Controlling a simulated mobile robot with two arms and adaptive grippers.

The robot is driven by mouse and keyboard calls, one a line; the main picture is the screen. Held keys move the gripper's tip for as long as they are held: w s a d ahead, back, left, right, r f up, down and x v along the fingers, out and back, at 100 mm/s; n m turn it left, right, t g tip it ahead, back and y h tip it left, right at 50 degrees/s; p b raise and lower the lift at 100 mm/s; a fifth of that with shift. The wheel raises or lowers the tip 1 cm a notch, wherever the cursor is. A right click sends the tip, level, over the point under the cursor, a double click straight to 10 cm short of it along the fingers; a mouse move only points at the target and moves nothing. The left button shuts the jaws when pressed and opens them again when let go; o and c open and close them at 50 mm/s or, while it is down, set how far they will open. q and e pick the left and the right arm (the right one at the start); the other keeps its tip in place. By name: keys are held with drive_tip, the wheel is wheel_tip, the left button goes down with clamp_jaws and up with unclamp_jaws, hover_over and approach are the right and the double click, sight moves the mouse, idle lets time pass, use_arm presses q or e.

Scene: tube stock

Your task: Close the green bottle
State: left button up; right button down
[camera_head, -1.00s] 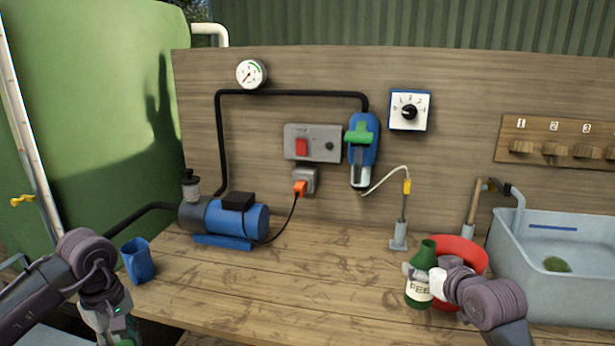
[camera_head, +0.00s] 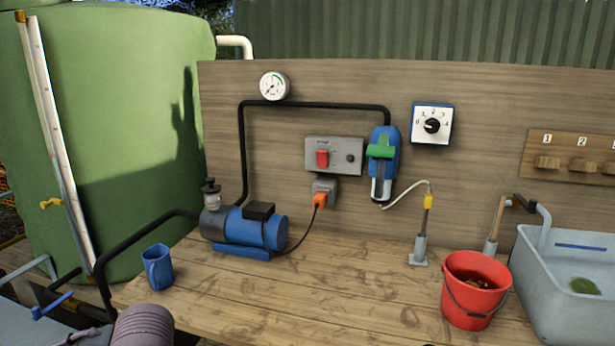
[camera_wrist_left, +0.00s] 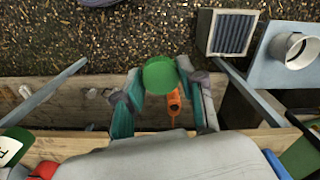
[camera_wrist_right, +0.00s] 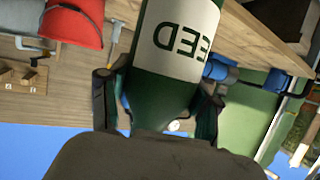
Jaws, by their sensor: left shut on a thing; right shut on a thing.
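My left gripper (camera_wrist_left: 160,82) is shut on a round green cap (camera_wrist_left: 159,73), which sits between its fingertips in the left wrist view. My right gripper (camera_wrist_right: 158,105) is shut on the green bottle (camera_wrist_right: 165,94), whose white label reads upside down in the right wrist view. The fingers lie on either side of its narrowing part; the mouth is hidden. The bottle's label (camera_wrist_left: 8,151) also shows at the left edge of the left wrist view, apart from the cap. Neither gripper nor the bottle shows in the head view.
A red bucket (camera_head: 475,290) stands at the bench's right, beside the grey sink (camera_head: 560,300). A blue mug (camera_head: 158,267) and a blue pump (camera_head: 245,230) stand at the left. The middle of the wooden bench (camera_head: 340,285) is clear.

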idle(0.4)
drive_tip(key=s+a+f+n+g+y, duration=0.1)
drive_tip(key=a+n+y, duration=0.3)
drive_tip(key=a, duration=0.3)
drive_tip(key=s+a+f+n+g+y, duration=0.1)
drive_tip(key=a+n+g+y, duration=0.1)
drive_tip(key=a+n+y, duration=0.2)
drive_tip(key=a, duration=0.3)
drive_tip(key=shift+y, duration=0.4)
use_arm(q)
drive_tip(key=w+d+r+n, duration=0.2)
drive_tip(key=d+r, duration=0.6)
drive_tip(key=d, duration=0.4)
drive_tip(key=w+d+r+n, duration=0.2)
drive_tip(key=w+d+r, duration=0.2)
drive_tip(key=d+r, duration=0.4)
drive_tip(key=d, duration=0.4)
drive_tip(key=shift+n, duration=0.4)
use_arm(e)
drive_tip(key=shift+w, duration=0.1)
use_arm(q)
drive_tip(key=shift+f, duration=1.95)
